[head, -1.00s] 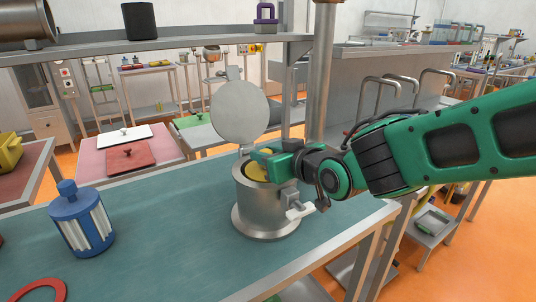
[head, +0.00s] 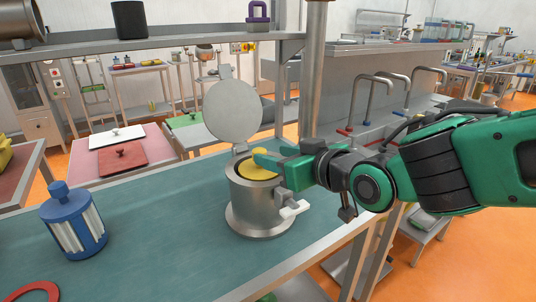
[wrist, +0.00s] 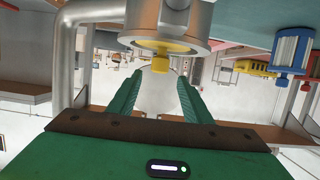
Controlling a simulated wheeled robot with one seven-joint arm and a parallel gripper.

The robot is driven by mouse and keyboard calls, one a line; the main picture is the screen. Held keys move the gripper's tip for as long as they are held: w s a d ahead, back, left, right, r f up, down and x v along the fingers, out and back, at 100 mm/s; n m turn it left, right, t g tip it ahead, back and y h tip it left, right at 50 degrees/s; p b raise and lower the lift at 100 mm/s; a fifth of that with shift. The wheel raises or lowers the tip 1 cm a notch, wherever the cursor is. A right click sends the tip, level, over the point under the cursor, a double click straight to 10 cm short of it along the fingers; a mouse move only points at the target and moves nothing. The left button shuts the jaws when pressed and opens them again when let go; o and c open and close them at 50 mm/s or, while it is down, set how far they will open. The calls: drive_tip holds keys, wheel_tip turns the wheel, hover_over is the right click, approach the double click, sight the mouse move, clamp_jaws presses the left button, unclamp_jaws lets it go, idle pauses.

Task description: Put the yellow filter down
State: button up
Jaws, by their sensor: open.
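The yellow filter (head: 257,169) sits in the mouth of the round metal housing (head: 256,205) on the teal bench; only its top shows, the rest is hidden by the housing wall. The housing's round lid (head: 233,110) stands open behind it. My green gripper (head: 268,160) is at the housing's rim from the right, level with the filter's top. In the wrist view the filter's yellow knob (wrist: 161,63) pokes out of the housing, in line with the gap between my open fingers (wrist: 155,85). The fingers appear apart from the knob.
A blue filter (head: 74,222) stands at the bench's left, with a red ring (head: 34,291) in front of it. A light clamp handle (head: 290,209) sticks out of the housing's right side. A metal post (head: 316,75) and a shelf (head: 170,43) rise behind. The bench between is clear.

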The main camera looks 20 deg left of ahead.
drive_tip(key=shift+v, duration=2.15)
drive_tip(key=w+d+f+m+g+h, duration=0.1)
drive_tip(key=d+f+m+h, duration=0.25)
drive_tip(key=d, duration=0.75)
drive_tip(key=w+d+f+m+h, duration=0.1)
drive_tip(key=d+f+m+h, duration=0.2)
drive_tip(key=d, duration=0.8)
drive_tip(key=w+d+f+m+g+h, duration=0.1)
drive_tip(key=w+d+f+h, duration=0.2)
drive_tip(key=d, duration=0.8)
drive_tip(key=s+d+f+m+g+h, duration=0.2)
drive_tip(key=s+d+f+m+g, duration=0.25)
drive_tip(key=s+d, duration=0.9)
drive_tip(key=s+d+f+m+g, duration=0.1)
drive_tip(key=s+d+m+g, duration=0.2)
drive_tip(key=s, duration=0.8)
drive_tip(key=shift+s+d+f+m+y, duration=0.35)
drive_tip(key=shift+d+m, duration=0.35)
drive_tip(key=shift+w, duration=0.15)
